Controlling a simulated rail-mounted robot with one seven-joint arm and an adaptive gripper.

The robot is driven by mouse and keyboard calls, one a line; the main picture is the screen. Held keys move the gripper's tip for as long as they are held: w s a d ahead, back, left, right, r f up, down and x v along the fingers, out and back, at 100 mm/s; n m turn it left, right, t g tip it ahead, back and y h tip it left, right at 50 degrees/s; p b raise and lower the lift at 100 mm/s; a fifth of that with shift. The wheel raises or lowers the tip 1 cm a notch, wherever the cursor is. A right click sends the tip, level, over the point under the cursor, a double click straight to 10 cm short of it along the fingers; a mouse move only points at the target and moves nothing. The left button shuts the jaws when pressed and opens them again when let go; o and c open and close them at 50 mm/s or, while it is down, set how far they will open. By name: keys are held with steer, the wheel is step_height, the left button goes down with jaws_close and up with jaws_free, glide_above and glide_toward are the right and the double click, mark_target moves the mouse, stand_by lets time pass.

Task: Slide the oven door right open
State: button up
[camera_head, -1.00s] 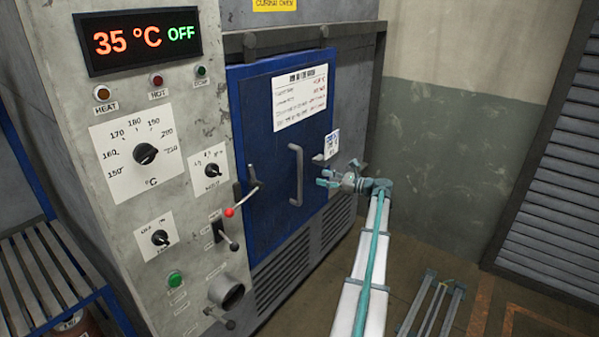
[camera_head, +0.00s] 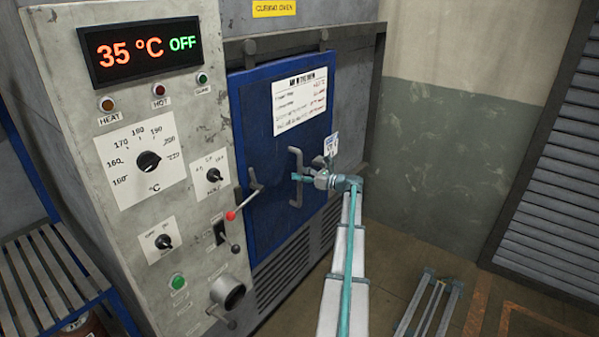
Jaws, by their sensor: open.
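The blue oven door (camera_head: 268,205) hangs from an overhead rail (camera_head: 290,40) and covers the oven front. A grey vertical handle (camera_head: 294,155) stands on its right half. My gripper (camera_head: 299,177) is open at the middle of the handle, with its fingers overlapping it. I cannot tell whether the fingers are around the handle or only in front of it.
The control panel (camera_head: 135,230), with dials and a display (camera_head: 145,48) reading 35 °C OFF, stands left of the door. A slatted bench (camera_head: 45,275) is at the far left. A low metal frame (camera_head: 430,305) lies on the floor at right. Wall space right of the oven is clear.

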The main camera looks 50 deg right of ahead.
steer(key=shift+w+a, duration=0.1)
steer(key=shift+w, duration=0.2)
jaws_close()
